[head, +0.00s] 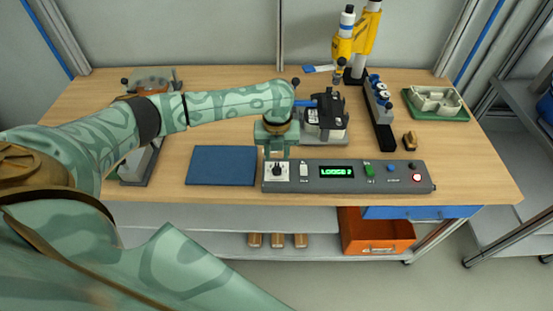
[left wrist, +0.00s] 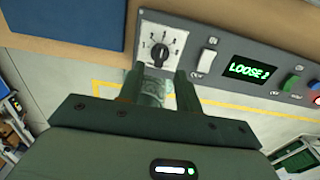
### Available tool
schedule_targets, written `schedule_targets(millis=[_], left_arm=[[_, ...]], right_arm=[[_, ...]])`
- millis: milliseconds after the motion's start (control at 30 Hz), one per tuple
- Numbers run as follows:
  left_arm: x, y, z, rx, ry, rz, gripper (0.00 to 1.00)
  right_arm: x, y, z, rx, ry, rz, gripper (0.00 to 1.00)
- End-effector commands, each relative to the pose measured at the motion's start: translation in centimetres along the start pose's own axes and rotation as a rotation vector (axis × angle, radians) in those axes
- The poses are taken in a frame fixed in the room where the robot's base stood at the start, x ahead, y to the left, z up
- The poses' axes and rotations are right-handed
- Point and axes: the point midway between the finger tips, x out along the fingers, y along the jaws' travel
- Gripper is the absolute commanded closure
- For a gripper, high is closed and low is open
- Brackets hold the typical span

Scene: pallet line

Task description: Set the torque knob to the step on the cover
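The torque knob (left wrist: 158,52) is a small black knob on a white square plate with step marks around it. It also shows at the left end of the grey control panel (head: 345,189) in the head view (head: 277,171). Its exact setting is too small to read. My left gripper (head: 276,153) is above the knob's end of the panel. In the left wrist view, its two fingers (left wrist: 158,83) are apart with nothing between them, just short of the knob. I cannot make out a cover with a readable step. My right gripper is not in view.
A blue mat (head: 221,166) lies left. A dark device (head: 326,115) stands behind the gripper.

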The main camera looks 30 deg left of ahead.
Motion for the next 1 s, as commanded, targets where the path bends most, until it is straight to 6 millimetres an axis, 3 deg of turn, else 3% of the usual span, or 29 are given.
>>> schedule_targets(millis=[33, 200, 400, 600, 1000], left_arm=[[-2.1, 0.0, 0.1, 0.001, -0.006, -0.002, 0.65], [-6.7, 0.0, 0.1, 0.001, -0.004, -0.001, 0.65], [-10.3, 0.0, 0.1, 0.000, -0.003, 0.000, 0.65], [-11.5, 0.0, 0.0, 0.001, -0.001, 0.001, 0.65], [-11.4, 0.0, 0.0, 0.000, 0.000, 0.001, 0.65]], right_arm=[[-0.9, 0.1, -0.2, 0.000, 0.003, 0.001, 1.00], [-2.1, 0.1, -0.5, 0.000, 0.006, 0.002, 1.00], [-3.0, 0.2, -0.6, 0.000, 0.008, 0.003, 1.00], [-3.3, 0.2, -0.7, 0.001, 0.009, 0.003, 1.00], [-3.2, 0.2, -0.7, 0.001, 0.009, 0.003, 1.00]])
